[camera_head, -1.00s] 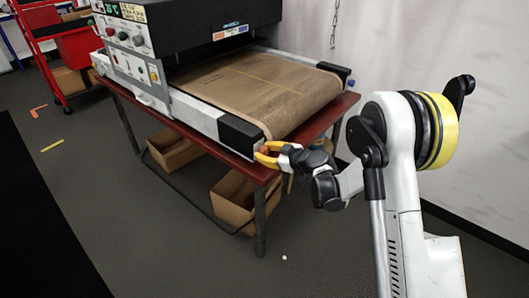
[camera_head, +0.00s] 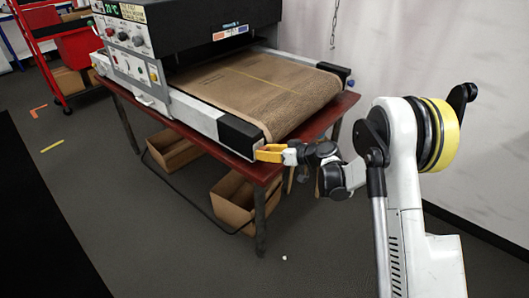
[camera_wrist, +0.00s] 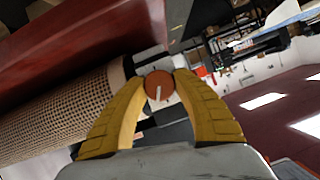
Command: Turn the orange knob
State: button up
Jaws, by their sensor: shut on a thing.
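The orange knob (camera_wrist: 159,86) is round with a pale line across its face. In the wrist view it sits between the two yellow fingertips of my gripper (camera_wrist: 158,88), which are closed on its sides. The pale line runs nearly upright in that view, tilted a little. In the head view my gripper (camera_head: 269,153) is at the near right end of the conveyor machine (camera_head: 200,118), just below the belt's end. The knob is hidden there behind the fingers.
The brown belt (camera_head: 262,90) ends close to my gripper. The machine stands on a red table (camera_head: 215,146). Cardboard boxes (camera_head: 234,203) are under it. A red cart (camera_head: 60,45) stands at the far left.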

jog(key=m+g+y, duration=0.1)
jog(key=m, duration=0.1)
jog(key=m+y, duration=0.1)
jog(key=m, duration=0.1)
jog(key=shift+w+g, duration=0.1)
jog(key=shift+g, duration=0.3)
jog(key=m+g+y, duration=0.1)
jog(key=m+y, duration=0.1)
jog(key=m, duration=0.3)
jog(key=shift+y, duration=0.4)
jog(key=o, duration=1.2)
jog(key=v, duration=1.2)
